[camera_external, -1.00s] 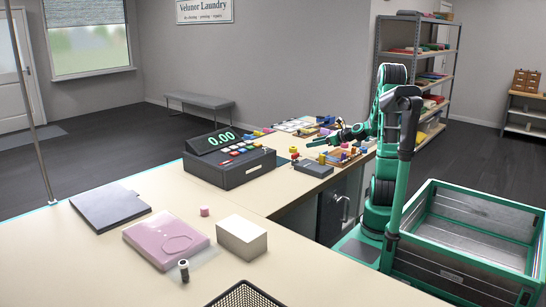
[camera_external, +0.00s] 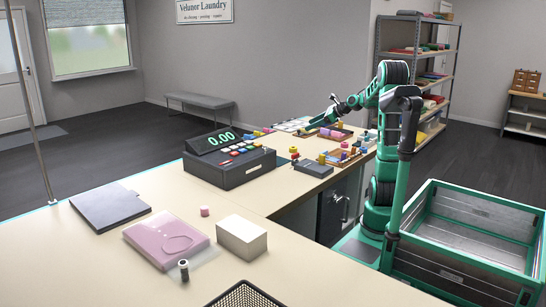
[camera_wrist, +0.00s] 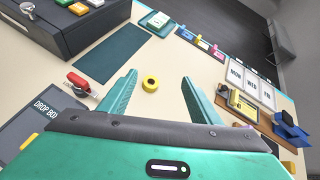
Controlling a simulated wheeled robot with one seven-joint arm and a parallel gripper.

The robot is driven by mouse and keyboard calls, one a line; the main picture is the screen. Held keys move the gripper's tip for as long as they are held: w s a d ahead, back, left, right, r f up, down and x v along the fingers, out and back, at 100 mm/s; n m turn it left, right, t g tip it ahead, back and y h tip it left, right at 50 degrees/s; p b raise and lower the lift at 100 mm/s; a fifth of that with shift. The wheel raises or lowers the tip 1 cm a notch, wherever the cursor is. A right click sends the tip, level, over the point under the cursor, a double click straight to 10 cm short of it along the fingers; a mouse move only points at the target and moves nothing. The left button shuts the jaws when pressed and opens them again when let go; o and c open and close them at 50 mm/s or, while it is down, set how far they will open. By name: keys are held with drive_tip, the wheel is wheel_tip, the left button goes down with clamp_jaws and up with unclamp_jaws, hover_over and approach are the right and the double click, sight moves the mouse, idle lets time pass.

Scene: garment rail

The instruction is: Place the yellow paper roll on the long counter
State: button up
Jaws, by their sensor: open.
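A small yellow paper roll (camera_wrist: 151,83) sits on the beige counter top in the wrist view, its round end with a dark core facing up. My gripper (camera_wrist: 159,80) is open, its two green fingers spread with the roll showing between them, nearer the left finger. Nothing is held; the fingers appear to be above the counter, and I cannot tell how high. In the external view my gripper (camera_external: 322,122) is over the far part of the long counter (camera_external: 160,183). I cannot pick out the roll with certainty there among the small coloured items.
A cash register (camera_external: 229,158) stands mid-counter.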

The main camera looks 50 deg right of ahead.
drive_tip(key=w+d+f+n+g+h, duration=0.1)
drive_tip(key=w+d+f+n+g, duration=0.15)
drive_tip(key=w+n+g, duration=0.45)
wheel_tip(320, 180, up, 4)
drive_tip(key=n+g, duration=0.5)
drive_tip(key=n, duration=0.3)
hover_over(293, 147)
drive_tip(key=shift+t+h, duration=0.3)
drive_tip(key=shift+h, duration=0.1)
wheel_tip(293, 147, down, 15)
drive_tip(key=shift+s+a+f, duration=0.1)
drive_tip(key=shift+s+f, duration=0.05)
drive_tip(key=c, duration=1.2)
